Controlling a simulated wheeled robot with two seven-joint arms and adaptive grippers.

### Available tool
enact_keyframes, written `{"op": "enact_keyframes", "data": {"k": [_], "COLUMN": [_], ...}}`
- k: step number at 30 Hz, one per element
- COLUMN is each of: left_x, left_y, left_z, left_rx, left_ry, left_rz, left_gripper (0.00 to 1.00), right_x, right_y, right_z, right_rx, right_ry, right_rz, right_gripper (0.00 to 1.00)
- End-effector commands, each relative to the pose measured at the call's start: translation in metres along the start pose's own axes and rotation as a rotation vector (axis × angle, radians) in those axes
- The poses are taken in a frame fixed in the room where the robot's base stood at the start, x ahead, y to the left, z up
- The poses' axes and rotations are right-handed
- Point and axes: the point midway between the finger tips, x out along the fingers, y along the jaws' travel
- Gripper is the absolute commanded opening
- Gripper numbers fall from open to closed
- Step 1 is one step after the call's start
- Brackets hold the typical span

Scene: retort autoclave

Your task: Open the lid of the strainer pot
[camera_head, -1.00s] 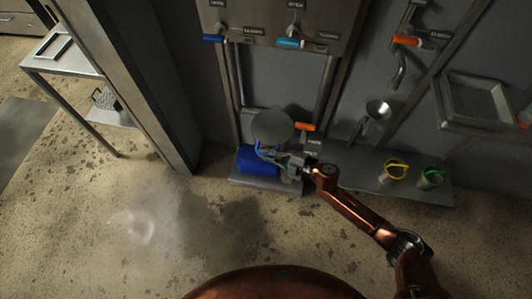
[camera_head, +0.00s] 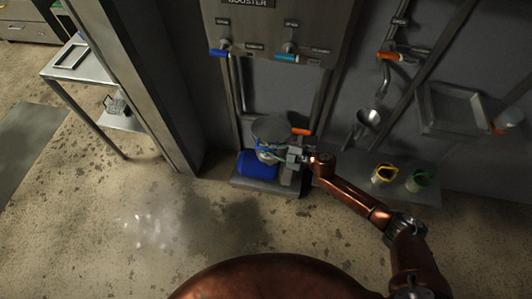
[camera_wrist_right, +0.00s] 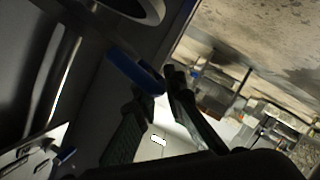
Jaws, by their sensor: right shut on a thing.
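The strainer pot appears to be the fitting low on the wall, with a round grey disc (camera_head: 272,128) that may be its lid. A blue cylinder (camera_head: 258,164) lies just below the disc. My right gripper (camera_head: 275,152) is at the lower edge of the disc, in front of the cylinder. It is shut on a blue handle (camera_wrist_right: 135,73) that shows by the fingertips in the wrist view. The gripper hides part of the fitting, so I cannot tell how far the lid is open. My left gripper is not in view.
An orange valve handle (camera_head: 301,132) is close right of the disc. A yellow-rimmed cup (camera_head: 384,174) and a green-rimmed cup (camera_head: 420,180) stand on the ledge to the right. A steel post (camera_head: 140,90) stands at left. The floor in front is open.

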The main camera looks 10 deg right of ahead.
Motion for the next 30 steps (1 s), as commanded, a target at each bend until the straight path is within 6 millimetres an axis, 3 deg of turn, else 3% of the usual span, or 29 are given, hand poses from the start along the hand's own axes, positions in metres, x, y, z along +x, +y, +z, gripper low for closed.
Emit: {"op": "enact_keyframes", "data": {"k": [1, 14, 30], "left_x": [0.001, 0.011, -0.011], "left_y": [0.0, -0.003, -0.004], "left_z": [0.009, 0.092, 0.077], "left_rx": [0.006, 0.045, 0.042], "left_ry": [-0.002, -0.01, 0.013], "left_rz": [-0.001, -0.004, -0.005], "left_gripper": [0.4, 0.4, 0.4], "right_x": [-0.003, -0.009, -0.014], "right_y": [0.01, 0.041, 0.08], "right_z": [-0.006, -0.022, -0.033], "right_rx": [0.008, 0.151, 0.25], "right_ry": [0.001, 0.002, 0.002], "right_rz": [-0.003, -0.058, -0.096], "right_gripper": [0.0, 0.0, 0.0]}}
